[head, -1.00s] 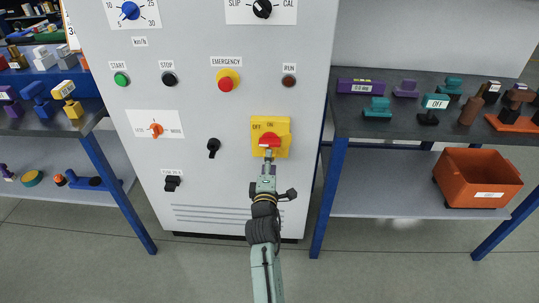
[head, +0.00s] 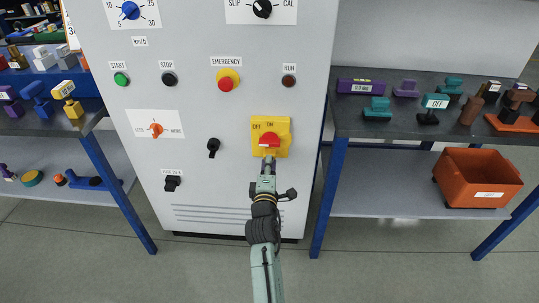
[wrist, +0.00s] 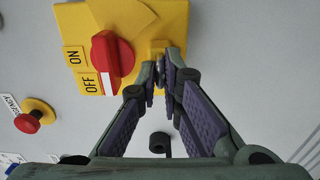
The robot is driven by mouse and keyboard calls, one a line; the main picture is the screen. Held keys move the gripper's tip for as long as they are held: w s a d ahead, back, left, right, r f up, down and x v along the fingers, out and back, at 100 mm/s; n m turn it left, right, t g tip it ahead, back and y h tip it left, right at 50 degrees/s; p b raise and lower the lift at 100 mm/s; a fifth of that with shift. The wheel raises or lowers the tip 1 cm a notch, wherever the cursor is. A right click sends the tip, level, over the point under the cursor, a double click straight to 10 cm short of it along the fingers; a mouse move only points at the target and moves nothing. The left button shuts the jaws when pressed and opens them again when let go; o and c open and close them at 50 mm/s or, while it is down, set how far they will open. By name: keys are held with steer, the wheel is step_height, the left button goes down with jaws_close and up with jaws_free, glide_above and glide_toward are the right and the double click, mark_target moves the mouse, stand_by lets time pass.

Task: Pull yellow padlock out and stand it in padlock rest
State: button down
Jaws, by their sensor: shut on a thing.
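The yellow padlock (wrist: 158,48) shows only as a small yellow block just beyond my fingertips in the wrist view, against the yellow switch plate (wrist: 168,22). My fingers hide much of it. My gripper (wrist: 160,72) is shut on it at the plate's lower edge, beside the red rotary handle (wrist: 107,52). In the head view my gripper (head: 267,161) is just below the red handle (head: 269,139). The padlock is too small to make out there, and I cannot tell whether it is clear of the plate. I cannot identify the padlock rest.
The grey cabinet (head: 225,190) carries several knobs and buttons, including a red emergency button (head: 226,84). A dark bench (head: 395,130) at right holds several small items, with an orange bin (head: 478,180) beneath. Another bench (head: 85,124) stands at left.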

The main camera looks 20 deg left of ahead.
steer(key=shift+s+d, duration=0.2)
steer(key=shift+s, duration=0.4)
stand_by(0.6)
steer(key=c, duration=2.3)
jaws_free()
jaws_close()
steer(key=shift+s, duration=0.15)
steer(key=v, duration=0.3)
